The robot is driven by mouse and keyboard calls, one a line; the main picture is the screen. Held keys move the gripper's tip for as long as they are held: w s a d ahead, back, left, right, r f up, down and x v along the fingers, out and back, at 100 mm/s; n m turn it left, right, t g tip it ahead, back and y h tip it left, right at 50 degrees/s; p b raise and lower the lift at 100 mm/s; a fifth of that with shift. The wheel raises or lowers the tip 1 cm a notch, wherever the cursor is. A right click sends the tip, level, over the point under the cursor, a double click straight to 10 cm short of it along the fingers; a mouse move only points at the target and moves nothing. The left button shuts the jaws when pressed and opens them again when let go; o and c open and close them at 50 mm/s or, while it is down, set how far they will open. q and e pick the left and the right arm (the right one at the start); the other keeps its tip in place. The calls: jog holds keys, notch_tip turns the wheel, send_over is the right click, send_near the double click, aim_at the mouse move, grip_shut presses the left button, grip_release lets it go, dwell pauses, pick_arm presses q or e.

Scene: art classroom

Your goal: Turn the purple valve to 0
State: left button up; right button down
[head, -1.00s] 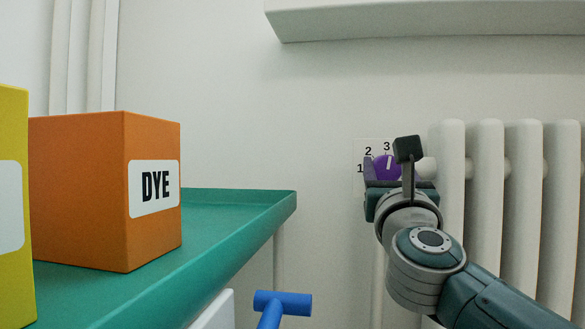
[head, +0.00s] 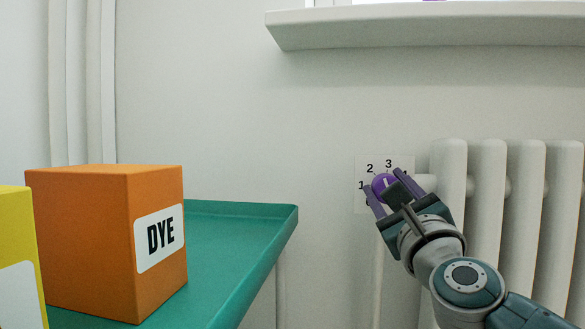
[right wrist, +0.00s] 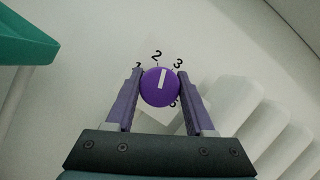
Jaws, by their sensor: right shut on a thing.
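The purple valve (head: 383,184) is a round knob with a white pointer line on a pale square wall plate (head: 364,160) with printed numbers, left of the radiator. My right gripper (head: 387,193) is shut on the knob, its purple fingers on opposite sides of the rim. The right wrist view shows the knob (right wrist: 160,88) between the fingertips, its white line pointing between 2 and 3, roughly upward in that picture. In the head view 1, 2 and 3 read clearly; the fingers partly cover the other marks. My left gripper is not in view.
A white ribbed radiator (head: 490,215) stands right of the valve. A green tray-like shelf (head: 240,232) at left holds an orange DYE box (head: 90,235) and a yellow box (head: 18,255). A white sill (head: 430,30) juts out above. The wall between shelf and valve is clear.

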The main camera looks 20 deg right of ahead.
jog(key=n+y+p, duration=0.1)
jog(key=n+p, duration=0.3)
jog(key=n+g+y+p, duration=0.1)
jog(key=n+p, duration=0.2)
jog(key=n+g+y+p, duration=0.1)
jog(key=n+y+p, duration=0.1)
jog(key=n+p, duration=0.2)
jog(key=shift+r+n+p, duration=0.3)
jog(key=shift+p, duration=0.05)
jog(key=n+g+p, duration=0.2)
jog(key=n+p, duration=0.1)
jog(key=p, duration=0.2)
jog(key=n+g+p, duration=0.1)
jog(key=n+p, duration=0.3)
jog(key=p, duration=0.1)
jog(key=shift+a+f+n+g+h, duration=0.1)
jog(key=shift+f+n+g+h, duration=0.05)
jog(key=shift+n+g+h, duration=0.2)
jog(key=shift+f+n+g+h+p, duration=0.1)
jog(key=shift+n+g+h+p, duration=0.25)
jog(key=shift+n+p, duration=0.65)
jog(key=shift+f+n+g+p, duration=0.15)
jog(key=shift+n+g+p, duration=0.4)
jog(key=shift+p, duration=0.1)
jog(key=shift+h, duration=0.3)
jog(key=shift+c, duration=1.3)
grip_release()
